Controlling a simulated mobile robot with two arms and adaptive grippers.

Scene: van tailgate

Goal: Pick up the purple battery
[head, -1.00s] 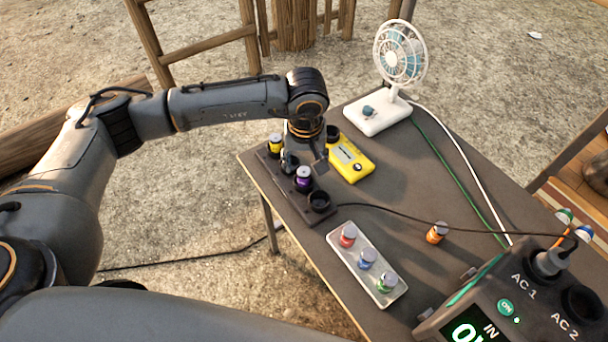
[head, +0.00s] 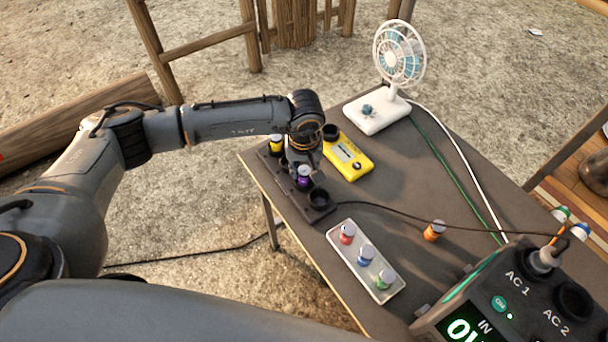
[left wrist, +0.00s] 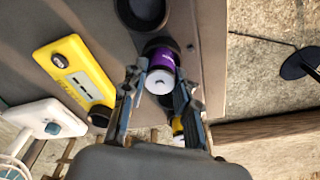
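The purple battery (head: 304,183) has a pale cap and stands in a well of the dark charger strip (head: 322,211) near the table's left edge. In the left wrist view the battery (left wrist: 163,62) shows between the fingers of my left gripper (left wrist: 161,80). In the head view my left gripper (head: 305,170) is right over the battery and partly hides it. The fingers look open, one on each side of the battery; whether they touch it is hard to tell. My right gripper is not in view.
A yellow battery (head: 276,143) stands in the strip's far end; the near-end well is empty. A yellow tester (head: 348,158) lies close beside. A white tray (head: 350,265) holds red, blue and green batteries. An orange battery (head: 433,231), fan (head: 382,115) and power station (head: 470,290) stand farther right.

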